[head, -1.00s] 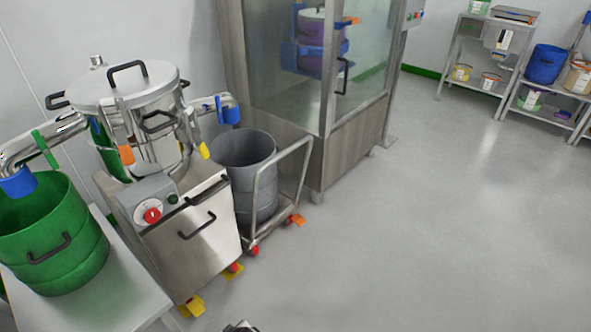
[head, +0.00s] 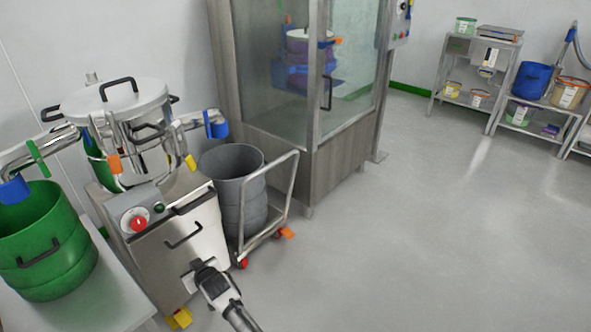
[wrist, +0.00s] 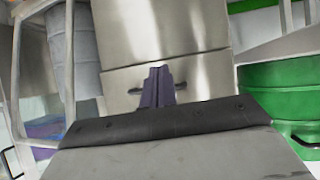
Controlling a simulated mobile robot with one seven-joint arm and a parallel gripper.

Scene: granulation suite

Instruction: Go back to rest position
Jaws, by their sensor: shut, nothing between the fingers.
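My gripper (head: 199,267) shows in the head view at the bottom, in front of the lower front of the steel machine (head: 180,238). In the wrist view its fingers (wrist: 157,85) are together and hold nothing. Behind them is the machine's steel front panel (wrist: 160,32) with a dark handle, partly hidden by the fingers. I cannot tell whether the fingers touch the panel.
A green drum (head: 45,240) stands on a table at the left. A grey drum (head: 232,190) sits on a trolley (head: 290,190) right of the machine. A glass-fronted cabinet (head: 350,90) stands behind. Shelves with tubs are at the far right. The floor (head: 420,240) at right is clear.

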